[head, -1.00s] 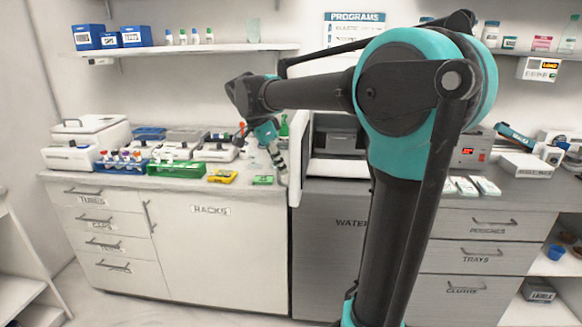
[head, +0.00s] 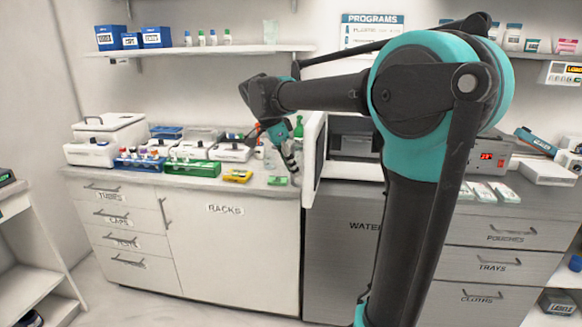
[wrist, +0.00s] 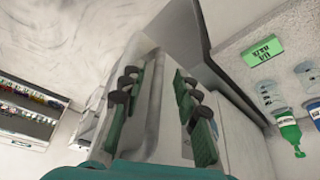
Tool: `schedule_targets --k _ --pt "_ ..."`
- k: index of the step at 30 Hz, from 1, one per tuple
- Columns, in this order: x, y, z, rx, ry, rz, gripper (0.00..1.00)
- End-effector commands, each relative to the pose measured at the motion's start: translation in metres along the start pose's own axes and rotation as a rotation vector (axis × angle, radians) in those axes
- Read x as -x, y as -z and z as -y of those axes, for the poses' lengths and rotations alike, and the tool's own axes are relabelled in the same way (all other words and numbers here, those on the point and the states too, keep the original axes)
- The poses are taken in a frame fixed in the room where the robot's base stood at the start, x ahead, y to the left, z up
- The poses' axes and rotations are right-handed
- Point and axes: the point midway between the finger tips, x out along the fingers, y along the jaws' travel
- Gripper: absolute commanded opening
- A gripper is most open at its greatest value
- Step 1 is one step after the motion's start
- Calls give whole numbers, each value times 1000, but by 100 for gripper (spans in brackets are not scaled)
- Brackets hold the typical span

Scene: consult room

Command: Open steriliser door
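The steriliser (head: 355,145) stands on the counter, partly hidden behind my arm. Its front is open, with a dark chamber showing. Its white door (head: 314,150) stands swung out at the left side, seen nearly edge-on. My gripper (head: 291,165) is just left of the door, pointing down over the counter. In the wrist view my gripper (wrist: 160,100) has its two green-padded fingers spread apart. A pale panel with a grey edge, probably the door (wrist: 150,115), shows between and behind them. I cannot tell whether they touch it.
Left of the door are a green bottle (head: 299,127), a green packet (head: 277,181), a yellow packet (head: 237,176) and tube racks (head: 193,167). A shelf (head: 215,50) runs above. White packets (head: 490,192) lie at right. The floor at front left is clear.

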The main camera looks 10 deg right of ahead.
Motion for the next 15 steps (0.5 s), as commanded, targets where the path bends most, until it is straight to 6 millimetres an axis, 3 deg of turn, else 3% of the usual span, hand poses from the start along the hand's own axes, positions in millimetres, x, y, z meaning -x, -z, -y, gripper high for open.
schedule_targets --k 8,15 --pt "17 0 1 1 1 -1 32" --pt "66 0 0 2 0 -1 32"
